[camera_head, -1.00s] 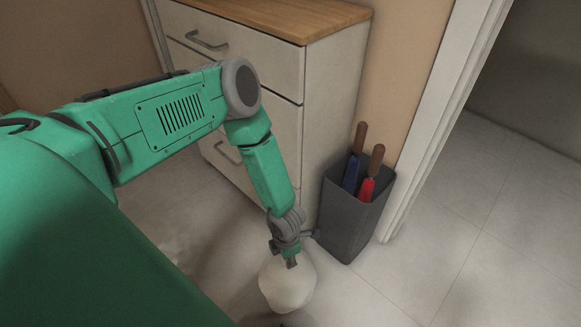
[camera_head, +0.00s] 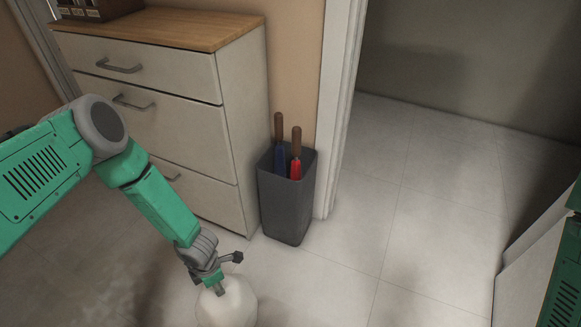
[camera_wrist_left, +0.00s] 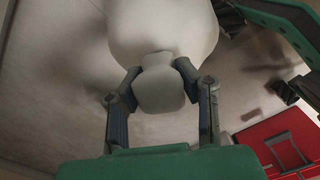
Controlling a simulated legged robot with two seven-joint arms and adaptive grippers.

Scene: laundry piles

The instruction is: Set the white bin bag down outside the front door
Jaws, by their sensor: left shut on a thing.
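The white bin bag (camera_head: 228,305) hangs under my left gripper (camera_head: 219,287) at the bottom of the head view, its lower part cut off by the frame edge. In the left wrist view the bag (camera_wrist_left: 160,30) is a pale round bulge with a gathered neck, and my left gripper (camera_wrist_left: 159,84) has its two fingers closed on that neck. The doorway, with a white frame (camera_head: 343,90), opens to the right of the cabinet; a tiled floor (camera_head: 420,200) runs through it. My right gripper does not show; only a green part of mine is at the right edge.
A white drawer cabinet (camera_head: 170,120) with a wooden top stands at the left. A dark grey umbrella bin (camera_head: 287,210) with a blue and a red umbrella stands between it and the door frame. A pale panel (camera_head: 530,270) stands at the right. The floor in the opening is clear.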

